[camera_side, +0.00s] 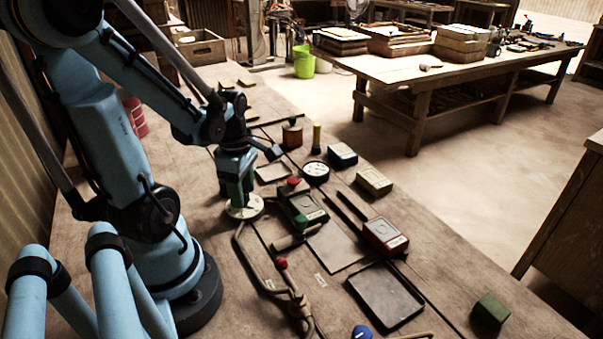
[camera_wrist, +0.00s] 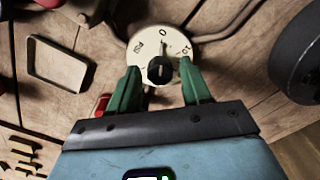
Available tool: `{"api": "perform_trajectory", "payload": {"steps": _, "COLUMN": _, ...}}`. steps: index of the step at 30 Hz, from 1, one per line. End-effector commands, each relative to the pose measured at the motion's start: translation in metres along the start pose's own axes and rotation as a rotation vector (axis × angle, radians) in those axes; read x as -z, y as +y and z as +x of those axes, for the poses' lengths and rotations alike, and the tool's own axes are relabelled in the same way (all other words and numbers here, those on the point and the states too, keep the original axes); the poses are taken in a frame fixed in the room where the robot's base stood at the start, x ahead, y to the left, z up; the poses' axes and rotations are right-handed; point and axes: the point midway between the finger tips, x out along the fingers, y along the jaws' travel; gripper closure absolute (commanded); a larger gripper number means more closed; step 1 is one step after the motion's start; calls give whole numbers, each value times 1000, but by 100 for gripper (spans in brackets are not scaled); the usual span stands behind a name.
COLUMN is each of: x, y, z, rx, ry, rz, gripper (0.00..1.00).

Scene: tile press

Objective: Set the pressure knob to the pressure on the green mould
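The pressure knob (camera_wrist: 160,71) is black and sits on a round, pale dial plate (camera_wrist: 146,47) with dark markings. One marking near the top looks like a 0; the others are hard to read, as is the knob's exact setting. The plate also shows in the side view (camera_side: 244,208). My gripper (camera_wrist: 159,67) is over the dial, its green fingers apart on either side of the knob with gaps showing. In the side view my gripper (camera_side: 238,198) points down at the plate. A green mould (camera_side: 306,211) with a pale label lies to its right; the label's number is unreadable.
A red mould (camera_side: 386,236), a cream block (camera_side: 374,181), a dark teal block (camera_side: 342,155) and a round gauge (camera_side: 315,171) stand farther right. A black tray (camera_side: 385,296) and a dark green block (camera_side: 491,309) lie near the front. A bent pipe (camera_side: 252,262) runs close to the dial.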

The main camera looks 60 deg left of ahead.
Motion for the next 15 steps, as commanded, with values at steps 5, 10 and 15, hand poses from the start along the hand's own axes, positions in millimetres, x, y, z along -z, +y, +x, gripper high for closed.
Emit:
{"api": "perform_trajectory", "payload": {"steps": 5, "x": 0, "y": 0, "z": 0, "rx": 0, "ry": 0, "rz": 0, "gripper": 80}}
{"api": "perform_trajectory", "payload": {"steps": 10, "x": 0, "y": 0, "z": 0, "rx": 0, "ry": 0, "rz": 0, "gripper": 100}}
{"api": "perform_trajectory", "payload": {"steps": 15, "x": 0, "y": 0, "z": 0, "rx": 0, "ry": 0, "rz": 16, "gripper": 100}}
